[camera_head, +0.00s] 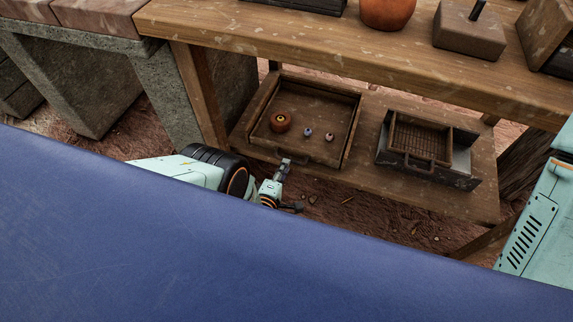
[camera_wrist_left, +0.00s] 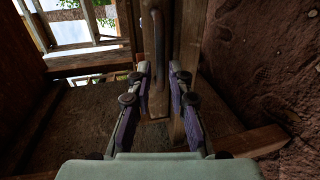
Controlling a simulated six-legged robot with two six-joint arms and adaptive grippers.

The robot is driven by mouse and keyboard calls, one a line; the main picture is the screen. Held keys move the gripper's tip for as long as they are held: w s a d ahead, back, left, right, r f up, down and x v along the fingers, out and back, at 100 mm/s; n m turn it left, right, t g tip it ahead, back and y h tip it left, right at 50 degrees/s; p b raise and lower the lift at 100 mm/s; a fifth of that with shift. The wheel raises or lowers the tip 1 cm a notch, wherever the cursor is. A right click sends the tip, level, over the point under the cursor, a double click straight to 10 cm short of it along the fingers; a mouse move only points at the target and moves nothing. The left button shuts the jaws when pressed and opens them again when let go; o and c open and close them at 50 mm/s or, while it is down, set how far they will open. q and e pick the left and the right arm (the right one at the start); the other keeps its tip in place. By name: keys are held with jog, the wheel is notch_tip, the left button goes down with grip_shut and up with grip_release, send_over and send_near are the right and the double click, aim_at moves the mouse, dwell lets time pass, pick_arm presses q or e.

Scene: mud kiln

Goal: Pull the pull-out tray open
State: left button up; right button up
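A wooden pull-out tray (camera_head: 338,152) sits on the low shelf under the workbench, with a dark handle on its front wall. It holds an orange-brown round pot and two small round things. My left gripper (camera_head: 293,184) is just in front of this tray's front wall, its fingers spread. In the left wrist view the open fingers (camera_wrist_left: 159,72) point at a dark bar handle (camera_wrist_left: 158,35), which lies ahead between the fingertips. I cannot tell whether the fingers touch it. My right gripper is not in view.
A second, smaller slatted tray (camera_head: 420,140) in a dark metal-sided holder stands to the right on the low shelf (camera_head: 365,170). The workbench top (camera_head: 330,35) overhangs both. A wooden leg (camera_head: 200,95) stands left. Bare reddish ground lies before the shelf.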

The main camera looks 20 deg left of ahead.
pick_arm(q)
jog(key=b+x, duration=0.1)
jog(key=x, duration=0.2)
grip_shut()
dwell(0.7)
